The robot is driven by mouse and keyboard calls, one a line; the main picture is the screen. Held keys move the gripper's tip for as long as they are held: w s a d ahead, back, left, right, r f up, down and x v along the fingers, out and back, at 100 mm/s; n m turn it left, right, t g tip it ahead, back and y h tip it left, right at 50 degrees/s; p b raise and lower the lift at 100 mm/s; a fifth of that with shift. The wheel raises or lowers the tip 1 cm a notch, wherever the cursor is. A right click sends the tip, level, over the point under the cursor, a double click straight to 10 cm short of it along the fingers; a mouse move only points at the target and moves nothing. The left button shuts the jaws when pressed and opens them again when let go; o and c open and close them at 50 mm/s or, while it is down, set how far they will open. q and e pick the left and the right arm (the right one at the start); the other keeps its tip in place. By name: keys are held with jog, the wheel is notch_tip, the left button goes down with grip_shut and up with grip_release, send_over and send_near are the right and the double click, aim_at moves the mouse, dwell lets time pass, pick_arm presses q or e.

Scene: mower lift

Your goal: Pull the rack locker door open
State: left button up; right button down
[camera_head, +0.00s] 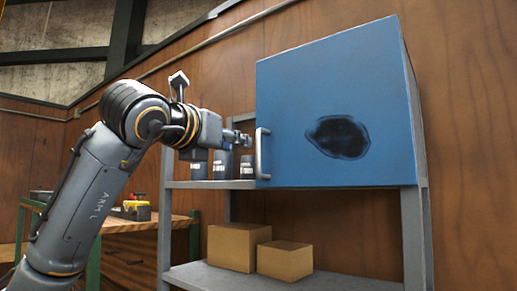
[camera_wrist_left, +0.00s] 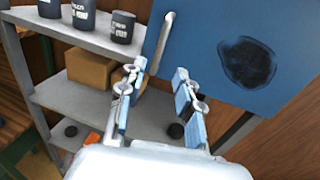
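The blue locker door (camera_head: 300,95) is shut on the upper part of the rack and bears a dark blotch. Its pale vertical bar handle (camera_head: 262,153) is at the door's lower left edge. In the left wrist view the handle (camera_wrist_left: 162,40) rises beyond the fingertips, its lower end close to the left finger. My left gripper (camera_head: 243,139) is just left of the handle; in the wrist view the gripper (camera_wrist_left: 161,74) has its fingers spread with nothing gripped between them. Whether a finger touches the handle cannot be told. My right gripper is out of view.
Dark canisters (camera_head: 219,163) stand on the rack's shelf (camera_head: 205,184) left of the locker. Cardboard boxes (camera_head: 238,247) sit on the lower shelf. A wooden workbench (camera_head: 130,226) stands behind at left. A wooden wall is behind the rack.

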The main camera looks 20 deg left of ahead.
aim_at(257, 150)
pick_arm(q)
jog(key=w+p, duration=0.1)
jog(key=w, duration=0.2)
jog(key=w+d+p, duration=0.1)
jog(key=w+p, duration=0.1)
jog(key=w, duration=0.2)
jog(key=w+p, duration=0.2)
jog(key=w, duration=0.2)
jog(key=shift+d, duration=0.4)
jog(key=shift+w+d, duration=0.1)
jog(key=shift+w, duration=0.35)
jog(key=shift+f, duration=0.1)
grip_shut()
